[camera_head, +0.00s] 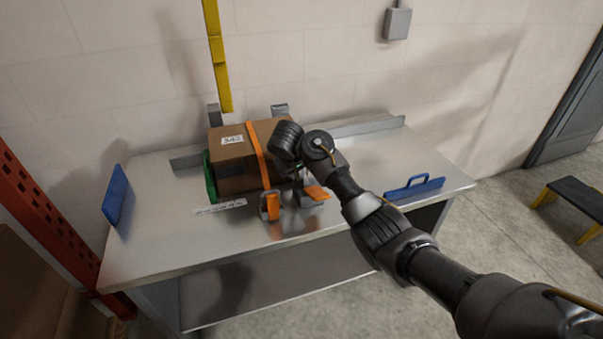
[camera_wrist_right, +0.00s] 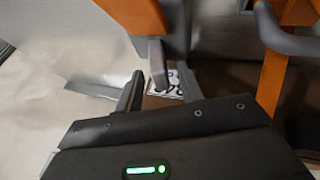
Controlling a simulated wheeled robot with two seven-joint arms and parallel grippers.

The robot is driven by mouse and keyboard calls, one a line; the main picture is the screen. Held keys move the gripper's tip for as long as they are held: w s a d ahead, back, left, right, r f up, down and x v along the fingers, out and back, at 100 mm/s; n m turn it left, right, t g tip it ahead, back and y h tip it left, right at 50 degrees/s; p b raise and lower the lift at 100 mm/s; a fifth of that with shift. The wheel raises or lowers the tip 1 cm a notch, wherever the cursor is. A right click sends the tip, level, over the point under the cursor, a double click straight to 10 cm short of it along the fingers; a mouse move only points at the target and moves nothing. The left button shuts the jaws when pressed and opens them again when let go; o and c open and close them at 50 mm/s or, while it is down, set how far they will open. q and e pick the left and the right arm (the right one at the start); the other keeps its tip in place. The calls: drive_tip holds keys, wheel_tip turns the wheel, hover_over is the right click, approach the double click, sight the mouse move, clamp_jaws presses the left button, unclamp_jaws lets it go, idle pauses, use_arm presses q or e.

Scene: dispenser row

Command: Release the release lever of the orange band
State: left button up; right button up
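A brown cardboard box (camera_head: 228,172) with a white label lies on the metal table, an orange band (camera_head: 259,155) around it. In front of the box are an orange lever-like part (camera_head: 271,207) and a flatter orange part (camera_head: 317,193) with grey metal by it. I cannot tell which is the release lever. My right gripper (camera_wrist_right: 159,72) points down here; in the head view its fingers are mostly hidden by my arm. In the right wrist view its fingers stand apart, with a grey bar (camera_wrist_right: 158,62) below an orange part (camera_wrist_right: 135,14) between them. Contact is unclear. My left gripper is not in view.
A green piece (camera_head: 209,178) is at the box's left end. A blue plate (camera_head: 116,195) stands at the table's left edge, a blue handle piece (camera_head: 414,187) at the right. A yellow strip (camera_head: 217,60) hangs above the box. The table's left front is clear.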

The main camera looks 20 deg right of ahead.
drive_tip(key=shift+x, duration=0.8)
